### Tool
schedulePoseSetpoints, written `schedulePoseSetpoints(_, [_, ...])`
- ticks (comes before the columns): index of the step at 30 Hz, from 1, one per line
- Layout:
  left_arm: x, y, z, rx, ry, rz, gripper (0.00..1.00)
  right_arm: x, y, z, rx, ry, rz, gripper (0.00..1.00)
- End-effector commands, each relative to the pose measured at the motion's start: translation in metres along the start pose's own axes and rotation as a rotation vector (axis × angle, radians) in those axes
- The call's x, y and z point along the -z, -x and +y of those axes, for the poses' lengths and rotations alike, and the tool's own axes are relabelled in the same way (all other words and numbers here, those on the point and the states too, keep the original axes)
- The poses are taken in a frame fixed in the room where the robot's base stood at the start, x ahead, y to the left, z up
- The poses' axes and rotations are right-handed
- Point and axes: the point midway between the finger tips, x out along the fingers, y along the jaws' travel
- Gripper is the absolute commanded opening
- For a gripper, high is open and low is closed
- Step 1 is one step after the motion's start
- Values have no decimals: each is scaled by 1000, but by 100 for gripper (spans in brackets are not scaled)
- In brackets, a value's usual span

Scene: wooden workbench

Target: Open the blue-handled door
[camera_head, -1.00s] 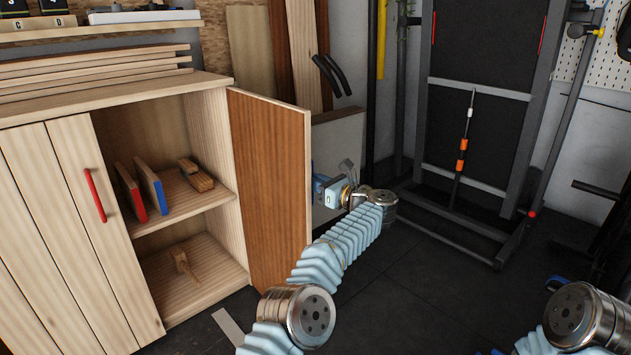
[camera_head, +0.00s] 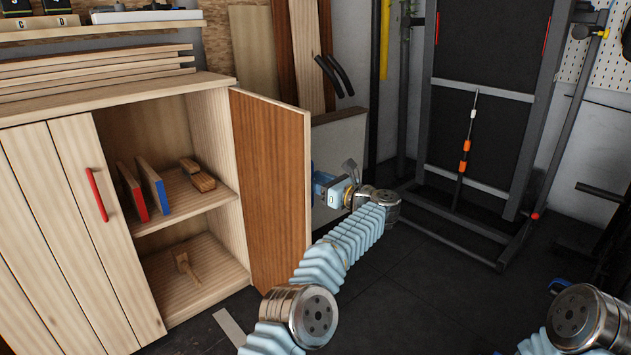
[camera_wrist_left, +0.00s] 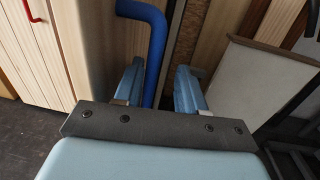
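The cabinet door (camera_head: 272,190) stands swung wide open, at a large angle to the cabinet front. Its handle side is turned away from the head camera. The blue handle (camera_wrist_left: 154,45) shows in the left wrist view, a bent bar reaching down between my left gripper's fingers. My left gripper (camera_wrist_left: 160,88) is open, with the handle close to its left finger and a gap to its right finger. In the head view my left gripper (camera_head: 321,184) is at the door's free edge, partly hidden behind it. My right arm is at the lower right; a small blue part (camera_head: 560,286) beyond it may be its gripper.
The open cabinet half has shelves with a red board (camera_head: 133,191), a blue board (camera_head: 155,187) and wooden pieces. The closed door (camera_head: 85,230) has a red handle (camera_head: 96,195). A pale panel (camera_head: 340,150) leans behind my left gripper. Dark floor lies open to the right.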

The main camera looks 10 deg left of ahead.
Motion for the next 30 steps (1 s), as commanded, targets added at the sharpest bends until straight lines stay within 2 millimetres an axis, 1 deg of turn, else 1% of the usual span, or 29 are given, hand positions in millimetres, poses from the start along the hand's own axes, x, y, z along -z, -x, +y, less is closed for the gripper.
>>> schedulePoseSetpoints(5, [4,27,-1,5,0,0,40,-1,-13,4,2,1,-2,43])
schedulePoseSetpoints(12, [1,87,0,4,1,-1,40,-1,-18,5,4,1,-5,43])
schedulePoseSetpoints(15, [1,108,0,3,0,0,40,-1,-19,5,4,1,-6,43])
schedulePoseSetpoints(18, [0,122,0,1,0,-1,40,-2,-19,5,5,1,-6,43])
schedulePoseSetpoints(23, [0,134,0,-1,1,-1,40,-2,-19,5,5,2,-6,43])
schedulePoseSetpoints(30, [0,134,0,-2,1,-1,40,-2,-19,5,5,2,-6,43])
